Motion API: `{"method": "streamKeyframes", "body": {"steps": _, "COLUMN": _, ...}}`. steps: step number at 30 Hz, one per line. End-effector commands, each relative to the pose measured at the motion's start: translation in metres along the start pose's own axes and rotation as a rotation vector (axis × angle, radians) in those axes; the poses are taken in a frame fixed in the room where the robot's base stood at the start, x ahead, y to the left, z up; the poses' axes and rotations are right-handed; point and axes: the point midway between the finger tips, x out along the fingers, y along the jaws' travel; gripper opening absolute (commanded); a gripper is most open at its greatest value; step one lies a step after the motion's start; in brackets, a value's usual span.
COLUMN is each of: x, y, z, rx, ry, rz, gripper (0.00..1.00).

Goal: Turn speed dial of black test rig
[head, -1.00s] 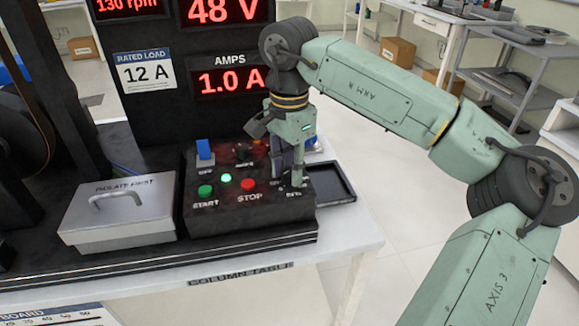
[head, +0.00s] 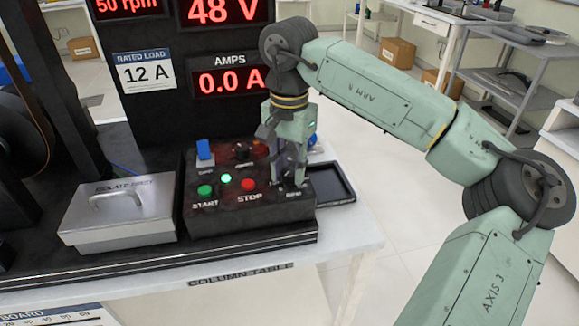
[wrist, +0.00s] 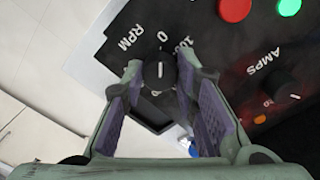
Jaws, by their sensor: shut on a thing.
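The black test rig's control box (head: 225,212) stands on the table in the head view. The speed dial (wrist: 160,72) is a black knob with a white line, beside the letters RPM and a scale marked 0 and 100. Its line points roughly at the 0. My gripper (head: 290,182) reaches down to the box's right end and hides the dial in the head view. In the wrist view my gripper (wrist: 158,76) is shut on the dial, one fingertip on each side.
A green START button (head: 205,190), a lit green lamp (head: 226,179), a red STOP button (head: 248,184), a blue switch (head: 204,150) and an AMPS knob (wrist: 284,83) share the box. A lidded metal box (head: 118,215) is left; a dark tray (head: 331,184) is right.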

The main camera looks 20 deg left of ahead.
Motion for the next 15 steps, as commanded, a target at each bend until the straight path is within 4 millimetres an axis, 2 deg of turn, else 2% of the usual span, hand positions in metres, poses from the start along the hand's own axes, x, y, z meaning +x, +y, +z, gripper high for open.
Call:
{"method": "streamKeyframes", "body": {"steps": 4, "x": -0.0010, "y": -0.0007, "z": -0.0006, "rx": 0.000, "ry": 0.003, "rz": -0.003, "gripper": 0.00}}
{"method": "streamKeyframes", "body": {"steps": 5, "x": -0.0010, "y": -0.0007, "z": -0.0006, "rx": 0.000, "ry": 0.003, "rz": -0.003, "gripper": 0.29}}
{"method": "streamKeyframes", "body": {"steps": 13, "x": -0.0004, "y": -0.0004, "z": -0.0002, "rx": 0.001, "ry": 0.001, "rz": -0.002, "gripper": 0.47}}
{"method": "streamKeyframes", "body": {"steps": 15, "x": -0.0003, "y": -0.0003, "z": -0.0001, "rx": 0.001, "ry": 0.001, "rz": -0.001, "gripper": 0.48}}
